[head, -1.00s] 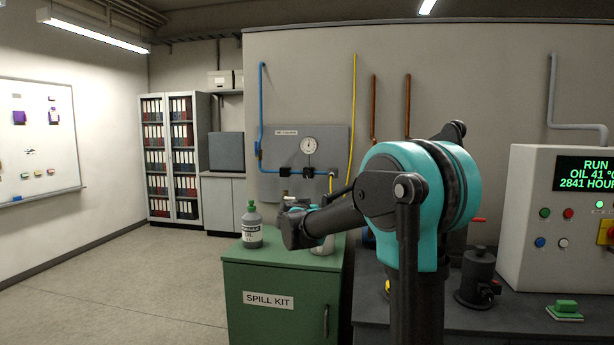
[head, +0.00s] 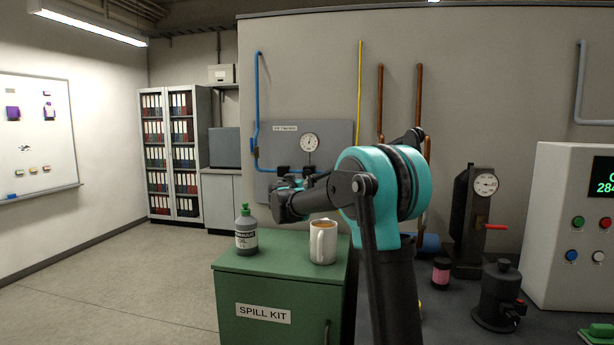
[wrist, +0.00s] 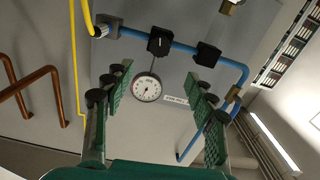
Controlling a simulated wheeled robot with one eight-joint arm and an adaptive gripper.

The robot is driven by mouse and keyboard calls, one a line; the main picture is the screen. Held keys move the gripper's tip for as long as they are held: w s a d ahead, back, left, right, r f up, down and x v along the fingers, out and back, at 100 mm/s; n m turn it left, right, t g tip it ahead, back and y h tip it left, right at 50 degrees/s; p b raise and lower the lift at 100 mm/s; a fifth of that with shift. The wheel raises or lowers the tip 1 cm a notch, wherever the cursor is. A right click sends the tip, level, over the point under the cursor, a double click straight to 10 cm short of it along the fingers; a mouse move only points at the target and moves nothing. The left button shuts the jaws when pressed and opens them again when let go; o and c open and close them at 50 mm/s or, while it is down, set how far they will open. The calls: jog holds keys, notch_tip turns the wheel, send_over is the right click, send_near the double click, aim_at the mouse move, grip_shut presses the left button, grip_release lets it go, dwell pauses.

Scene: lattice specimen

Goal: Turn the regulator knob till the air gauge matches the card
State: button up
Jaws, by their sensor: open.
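The round white air gauge (head: 309,142) with a dark needle is on a grey wall panel (head: 335,135). It also shows in the wrist view (wrist: 147,88), where its reading is too small to make out. A small white label (head: 285,129) is beside it; I cannot read it or tell whether it is the card. Two black blocks sit on the blue pipe; the one in line with the gauge (wrist: 160,40) has a pale mark and may carry the regulator knob. My gripper (wrist: 158,72) is open and empty, facing the panel, its fingers apart from the fittings.
A yellow hose (wrist: 78,70) runs beside the panel. A dark press with another gauge (head: 485,185) stands at right. The floor at left is free.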

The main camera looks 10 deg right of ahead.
jog(key=x, duration=1.4)
jog(key=shift+w+d, duration=0.1)
jog(key=shift+w, duration=0.05)
jog(key=c, duration=1.2)
